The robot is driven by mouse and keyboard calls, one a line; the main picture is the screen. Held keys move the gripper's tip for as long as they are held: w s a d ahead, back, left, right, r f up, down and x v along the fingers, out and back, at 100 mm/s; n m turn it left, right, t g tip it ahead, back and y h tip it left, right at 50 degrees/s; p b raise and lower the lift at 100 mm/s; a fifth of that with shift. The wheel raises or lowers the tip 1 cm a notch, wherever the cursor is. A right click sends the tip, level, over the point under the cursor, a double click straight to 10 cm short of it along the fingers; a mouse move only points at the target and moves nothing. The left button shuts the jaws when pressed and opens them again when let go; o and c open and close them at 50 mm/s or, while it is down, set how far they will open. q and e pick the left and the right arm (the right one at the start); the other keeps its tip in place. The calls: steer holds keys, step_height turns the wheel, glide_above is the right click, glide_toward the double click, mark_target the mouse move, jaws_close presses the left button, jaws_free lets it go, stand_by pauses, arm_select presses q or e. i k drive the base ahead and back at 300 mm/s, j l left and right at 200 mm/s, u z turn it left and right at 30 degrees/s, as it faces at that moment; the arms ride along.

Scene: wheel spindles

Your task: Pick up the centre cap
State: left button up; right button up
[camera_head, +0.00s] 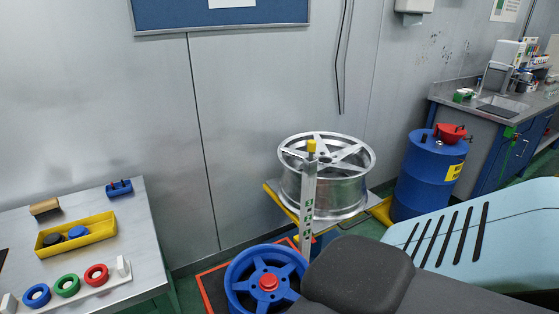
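A red round cap (268,282) sits at the hub of the blue spoked wheel (240,292), low in the middle of the view. A black disc (54,239) and a blue disc (78,232) lie in a yellow tray (103,231) on the left table. I cannot tell for certain which of these is the centre cap. Neither of my grippers is in view. A dark grey and pale blue part, probably my own arm, fills the lower right and hides part of the floor.
A silver wheel (349,205) lies on a stand behind a post with a yellow top (311,147). Blue, green and red rings (67,285) lie on a white strip on the metal table (146,243). A blue drum (424,182) stands before the right counter (462,100).

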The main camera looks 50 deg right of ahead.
mark_target(268, 282)
steer(key=k+l, duration=0.1)
steer(key=l, duration=0.35)
steer(key=k+l, duration=0.15)
steer(key=l, duration=0.3)
steer(key=k+l, duration=0.1)
steer(key=l, duration=0.35)
steer(key=k+l, duration=0.15)
steer(key=l, duration=0.3)
steer(key=k+l, duration=0.1)
steer(key=l, duration=0.35)
steer(key=k+l, duration=0.1)
steer(key=l, duration=0.35)
steer(key=i+l, duration=0.35)
steer(key=i, duration=0.1)
